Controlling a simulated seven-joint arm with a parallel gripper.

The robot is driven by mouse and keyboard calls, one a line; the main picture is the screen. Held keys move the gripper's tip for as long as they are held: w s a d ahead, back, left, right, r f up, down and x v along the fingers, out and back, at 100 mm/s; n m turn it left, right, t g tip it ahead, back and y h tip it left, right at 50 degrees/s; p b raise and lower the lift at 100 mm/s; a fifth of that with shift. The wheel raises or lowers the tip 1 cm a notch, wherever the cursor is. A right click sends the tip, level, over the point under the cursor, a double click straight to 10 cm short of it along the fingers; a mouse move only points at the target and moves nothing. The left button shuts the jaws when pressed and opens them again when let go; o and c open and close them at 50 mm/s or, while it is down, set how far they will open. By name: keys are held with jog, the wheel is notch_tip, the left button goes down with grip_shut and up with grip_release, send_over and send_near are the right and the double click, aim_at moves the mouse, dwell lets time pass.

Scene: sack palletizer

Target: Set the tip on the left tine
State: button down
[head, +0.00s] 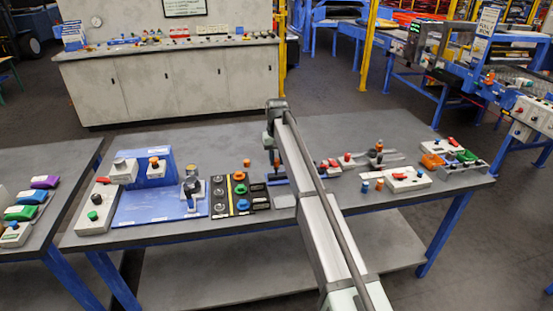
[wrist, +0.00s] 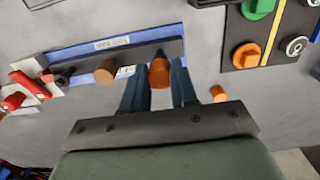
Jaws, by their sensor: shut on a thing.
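My gripper (wrist: 160,85) is shut on an orange tip (wrist: 158,72) with a dark end, held between its two dark fingers. In the head view my gripper (head: 275,158) is over the blue base (head: 277,181) on the table. In the wrist view the blue base (wrist: 82,50) has a white label and a dark bar (wrist: 130,60) along it. A brown-orange cylinder (wrist: 105,72) stands at the bar, to the left of the held tip. The held tip overlaps the bar's edge in the picture; I cannot tell whether they touch.
A loose orange cap (wrist: 218,93) is close beside the right finger. A dark panel (head: 225,207) with coloured knobs is left of the blue base. Red-buttoned fixtures (head: 330,165) are to its right. Clear table lies behind my gripper.

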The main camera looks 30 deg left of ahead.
jog(key=shift+f, duration=0.5)
dwell(0.8)
jog(key=c, duration=0.8)
grip_release()
jog(key=shift+r, duration=0.2)
jog(key=shift+r, duration=3.85)
